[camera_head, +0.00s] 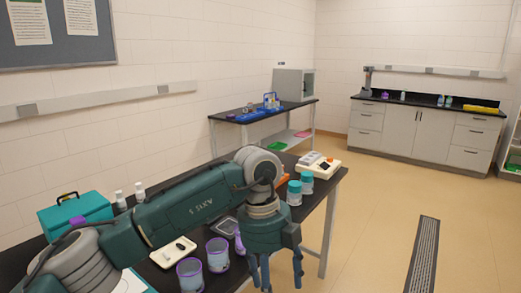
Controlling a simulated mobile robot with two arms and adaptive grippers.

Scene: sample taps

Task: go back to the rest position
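My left arm comes in from the left and reaches across a black-topped bench (328,188). Its gripper (281,280) hangs down at the bench's front right, with its blue fingers spread apart. I see nothing held between them. Parts of the bench behind the arm are hidden. My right gripper is not in view.
Purple-rimmed cups (217,256), teal-lidded jars (294,193), a white device (318,165) and a teal case (76,213) stand on the bench around my arm. Another bench (226,120) and a cabinet (415,135) stand farther back. The floor at right is clear around a grate (424,255).

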